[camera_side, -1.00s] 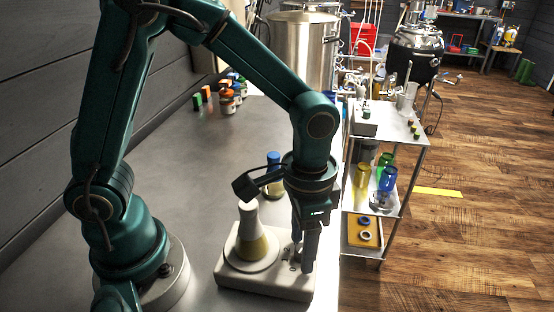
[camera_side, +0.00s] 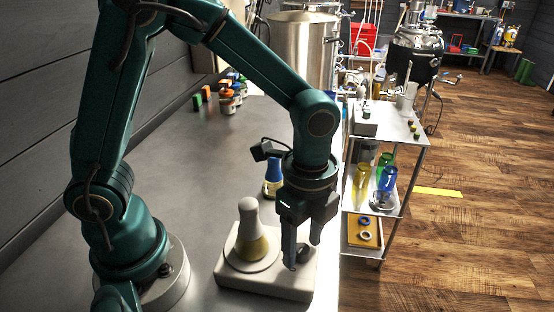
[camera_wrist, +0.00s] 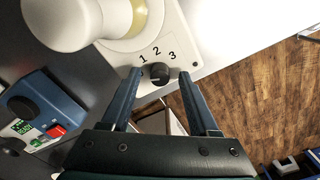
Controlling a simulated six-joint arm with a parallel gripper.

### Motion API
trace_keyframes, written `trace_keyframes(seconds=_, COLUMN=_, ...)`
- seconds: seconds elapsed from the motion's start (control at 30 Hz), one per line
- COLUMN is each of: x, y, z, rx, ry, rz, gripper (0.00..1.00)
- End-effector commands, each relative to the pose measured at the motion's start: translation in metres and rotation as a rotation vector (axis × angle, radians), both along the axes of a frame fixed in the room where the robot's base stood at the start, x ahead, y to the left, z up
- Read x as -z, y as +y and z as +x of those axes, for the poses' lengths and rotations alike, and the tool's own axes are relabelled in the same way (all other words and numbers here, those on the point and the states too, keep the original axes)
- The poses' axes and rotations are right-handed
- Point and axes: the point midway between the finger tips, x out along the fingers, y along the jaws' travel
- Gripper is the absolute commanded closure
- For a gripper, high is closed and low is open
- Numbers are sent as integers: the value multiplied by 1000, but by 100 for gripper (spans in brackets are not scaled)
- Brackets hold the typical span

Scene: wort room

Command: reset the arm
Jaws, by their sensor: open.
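My gripper (camera_side: 303,256) is open above the front right part of a white stirrer plate (camera_side: 234,278). In the wrist view my gripper (camera_wrist: 161,76) has its two fingers on either side of a black knob (camera_wrist: 160,71), with the numbers 1, 2 and 3 printed around it. I cannot tell whether a finger touches the knob. A flask with yellow liquid (camera_side: 252,244) stands upright on the plate's round top, left of my fingers. It fills the top left of the wrist view (camera_wrist: 146,18).
Colored bottles (camera_side: 227,100) stand farther back. A metal cart (camera_side: 400,137) with glassware is right of the bench. A blue device with a display (camera_wrist: 38,105) shows at left in the wrist view. The bench middle is clear.

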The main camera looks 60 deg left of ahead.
Motion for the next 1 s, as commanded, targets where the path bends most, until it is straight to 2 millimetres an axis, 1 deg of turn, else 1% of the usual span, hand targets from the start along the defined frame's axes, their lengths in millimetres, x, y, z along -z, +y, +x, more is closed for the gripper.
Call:
trace_keyframes(seconds=0.57, x=0, y=0, z=0, rx=574, ry=0, rz=0, gripper=39)
trace_keyframes(seconds=0.6, x=-11, y=-1, z=2, rx=567, ry=-8, rz=-1, gripper=39)
trace_keyframes(seconds=0.83, x=-53, y=0, z=1, rx=563, ry=-7, rz=-1, gripper=39)
trace_keyframes(seconds=1.0, x=-45, y=0, z=0, rx=425, ry=2, rz=1, gripper=39)
